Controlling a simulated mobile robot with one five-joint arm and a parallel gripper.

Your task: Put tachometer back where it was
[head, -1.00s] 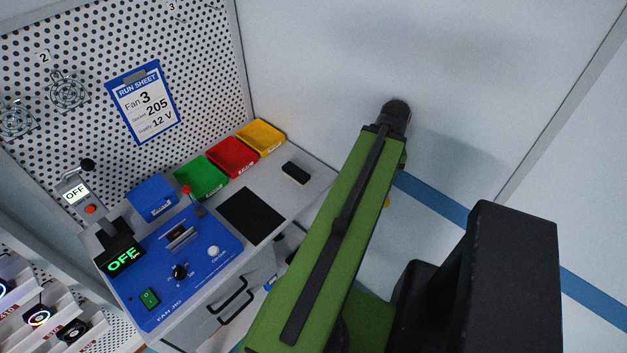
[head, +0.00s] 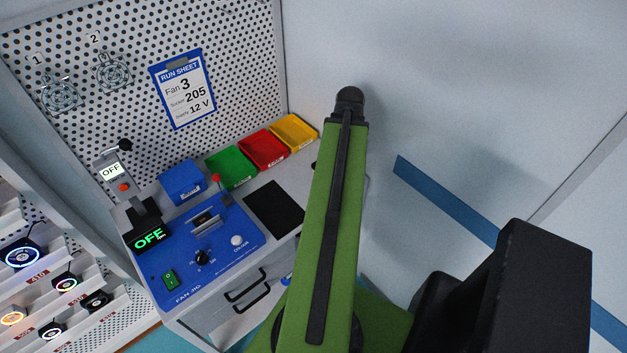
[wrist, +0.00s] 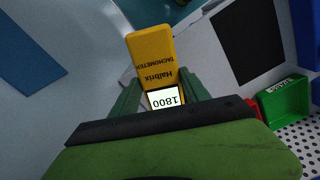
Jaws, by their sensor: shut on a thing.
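The yellow tachometer (wrist: 151,58), marked "Halbrix TACHOMETER", is held in my gripper (wrist: 160,82) in the wrist view. The green fingers are shut on its two sides. Its lit display (wrist: 165,98) reads 1800, upside down in this view. In the head view, my green arm hides the gripper and the tachometer. A black rectangular pad (head: 273,208) lies on the grey bench top (head: 296,187), right of the blue fan jig (head: 205,250). The pad also shows in the wrist view (wrist: 247,42), to the right of the tachometer and apart from it.
Blue (head: 182,184), green (head: 232,167), red (head: 264,149) and yellow (head: 294,132) bins line the back of the bench. A stand with an "OFF" display (head: 112,171) rises at the jig's left. Fans fill a rack (head: 75,306) at lower left. A wall bounds the right.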

